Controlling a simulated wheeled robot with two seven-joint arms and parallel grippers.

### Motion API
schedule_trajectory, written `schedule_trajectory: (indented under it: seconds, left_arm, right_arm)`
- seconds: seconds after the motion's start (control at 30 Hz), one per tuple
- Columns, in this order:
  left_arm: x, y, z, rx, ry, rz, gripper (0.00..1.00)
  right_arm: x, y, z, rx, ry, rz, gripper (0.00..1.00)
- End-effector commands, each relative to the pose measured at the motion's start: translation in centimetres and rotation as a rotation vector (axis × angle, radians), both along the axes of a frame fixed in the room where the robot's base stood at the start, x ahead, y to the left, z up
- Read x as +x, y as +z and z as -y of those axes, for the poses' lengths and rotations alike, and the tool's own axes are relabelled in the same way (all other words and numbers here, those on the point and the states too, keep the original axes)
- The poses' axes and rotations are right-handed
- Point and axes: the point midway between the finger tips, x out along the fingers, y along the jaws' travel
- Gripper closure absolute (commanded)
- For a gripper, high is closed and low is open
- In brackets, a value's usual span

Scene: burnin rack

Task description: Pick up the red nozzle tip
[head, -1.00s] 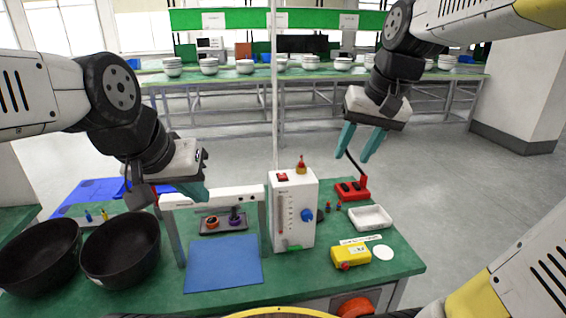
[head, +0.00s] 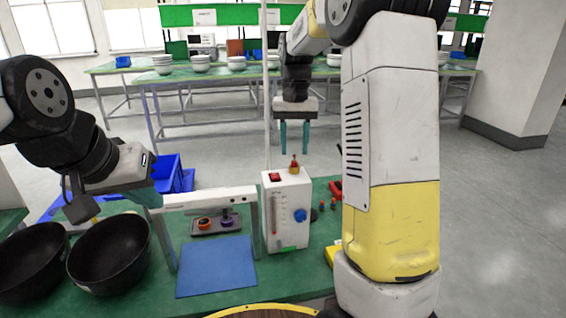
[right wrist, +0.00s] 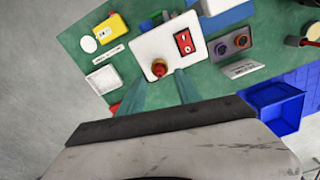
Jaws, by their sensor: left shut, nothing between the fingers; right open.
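The red nozzle tip (head: 294,161) stands upright in a brass-coloured collar on top of the white box-shaped unit (head: 287,215). In the right wrist view the red tip (right wrist: 159,66) shows just beyond the fingertips. My right gripper (head: 295,148) is open and empty, pointing down, with its teal fingertips appearing just above the tip in the head view. In the right wrist view its fingers (right wrist: 168,82) are apart, with the tip nearer the left finger. My left gripper (head: 148,195) is shut and empty, at the left near the white frame.
A white frame (head: 205,199) stands left of the unit over a blue mat (head: 216,267). Two black bowls (head: 108,252) stand at the left. A blue bin (right wrist: 276,104) and white tray (right wrist: 103,79) show in the wrist view. My right arm hides the table's right side in the head view.

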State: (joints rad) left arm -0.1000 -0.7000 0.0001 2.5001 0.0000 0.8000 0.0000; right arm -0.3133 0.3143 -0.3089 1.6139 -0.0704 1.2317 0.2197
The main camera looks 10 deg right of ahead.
Motion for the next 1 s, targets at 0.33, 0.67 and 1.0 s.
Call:
schedule_trajectory:
  seconds: [0.33,0.67,1.0]
  left_arm:
    - [0.0,0.0,0.0,0.0,0.0,0.0,1.0]
    - [0.0,0.0,0.0,0.0,0.0,0.0,1.0]
    - [0.0,0.0,0.0,0.0,0.0,0.0,1.0]
  right_arm:
    - [-0.2,-3.5,-0.1,0.001,0.001,0.0,0.6]
    - [-0.2,-3.5,-0.1,0.001,0.001,0.001,0.91]
    - [-0.2,-3.5,-0.1,0.001,0.001,0.001,1.0]
